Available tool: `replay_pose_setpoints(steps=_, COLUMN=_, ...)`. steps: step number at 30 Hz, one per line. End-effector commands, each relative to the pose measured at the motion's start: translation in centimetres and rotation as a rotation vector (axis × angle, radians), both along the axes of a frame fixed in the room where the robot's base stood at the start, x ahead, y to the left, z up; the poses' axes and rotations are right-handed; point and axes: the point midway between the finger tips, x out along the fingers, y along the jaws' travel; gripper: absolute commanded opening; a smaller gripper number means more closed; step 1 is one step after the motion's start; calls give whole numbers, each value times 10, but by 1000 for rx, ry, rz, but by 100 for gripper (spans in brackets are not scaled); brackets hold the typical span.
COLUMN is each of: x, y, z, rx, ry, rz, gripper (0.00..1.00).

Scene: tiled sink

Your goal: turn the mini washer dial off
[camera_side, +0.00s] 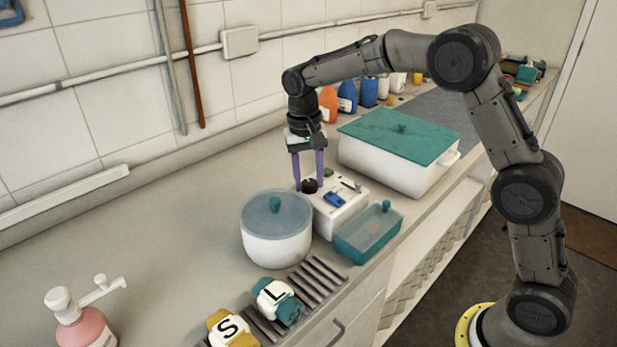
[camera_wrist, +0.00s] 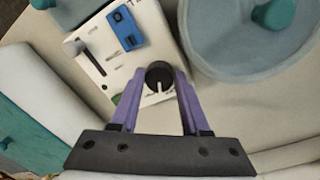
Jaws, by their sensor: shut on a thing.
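The mini washer is a white box (camera_side: 341,212) on the counter, and its top panel (camera_wrist: 119,51) fills the upper left of the wrist view. Its round black dial (camera_side: 310,186) has a pale pointer mark and shows in the wrist view (camera_wrist: 159,77). A blue switch (camera_wrist: 125,27) and a grey lever (camera_wrist: 88,55) are on the same panel. My gripper (camera_side: 309,183) points down over the panel with its two purple fingers on either side of the dial. It is shut on the dial. The fingertips partly hide the dial's sides.
A round tub with a grey-blue lid (camera_side: 276,216) stands close left of the washer. A small teal bin (camera_side: 369,232) is in front of it, and a large white box with a teal lid (camera_side: 399,150) is behind right.

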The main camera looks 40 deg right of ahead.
Motion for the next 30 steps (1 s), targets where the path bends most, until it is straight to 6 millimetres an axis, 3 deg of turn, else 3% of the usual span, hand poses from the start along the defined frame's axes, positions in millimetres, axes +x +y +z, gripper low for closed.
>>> replay_pose_setpoints(steps=15, x=0, y=-1, z=2, rx=-2, ry=-4, rz=339, gripper=0)
replay_pose_setpoints(steps=30, x=0, y=-1, z=2, rx=-3, ry=-5, rz=406, gripper=0)
